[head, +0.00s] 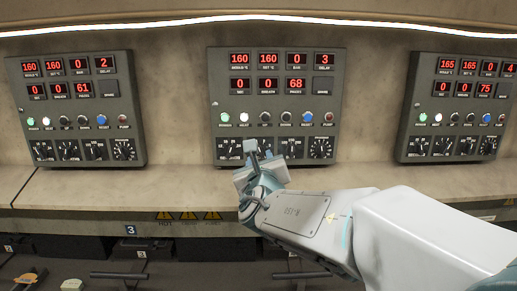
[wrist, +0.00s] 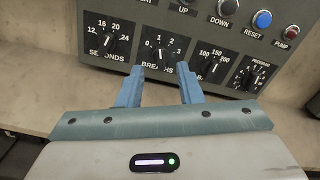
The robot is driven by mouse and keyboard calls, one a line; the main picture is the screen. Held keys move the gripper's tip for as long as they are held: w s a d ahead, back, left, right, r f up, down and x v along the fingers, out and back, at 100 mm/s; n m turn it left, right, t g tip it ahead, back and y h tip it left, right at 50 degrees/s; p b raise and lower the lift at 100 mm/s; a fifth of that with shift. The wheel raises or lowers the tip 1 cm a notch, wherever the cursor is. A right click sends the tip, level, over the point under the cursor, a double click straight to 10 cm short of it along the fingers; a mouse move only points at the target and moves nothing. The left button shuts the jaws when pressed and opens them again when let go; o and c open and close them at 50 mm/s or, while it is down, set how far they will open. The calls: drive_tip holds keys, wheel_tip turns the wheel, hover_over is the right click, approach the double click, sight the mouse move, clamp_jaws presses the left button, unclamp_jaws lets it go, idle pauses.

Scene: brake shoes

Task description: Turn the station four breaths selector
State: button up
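A dark grey control panel (head: 275,105) stands in front of me in the middle of the head view, with a row of dials along its bottom. In the wrist view the breaths selector (wrist: 160,53) is a black dial marked 0 to 3, second from the left; its exact setting is hard to read. My gripper (head: 256,152) is in front of this panel's lower edge and partly covers the dials in the head view. In the wrist view my gripper (wrist: 160,86) is open and empty, its blue fingers apart just below the breaths dial. I cannot tell which panel is station four.
Similar panels stand at left (head: 82,108) and right (head: 462,107). The seconds dial (wrist: 108,38) and bar dial (wrist: 214,64) flank the breaths dial closely. Buttons (wrist: 262,20) sit above. A beige ledge (head: 90,190) runs below, with a label "3" (head: 130,230).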

sight(261, 152)
drive_tip(key=w+p, duration=0.1)
drive_tip(key=w, duration=0.5)
drive_tip(key=shift+w, duration=0.25)
drive_tip(key=shift+d, duration=0.1)
clamp_jaws()
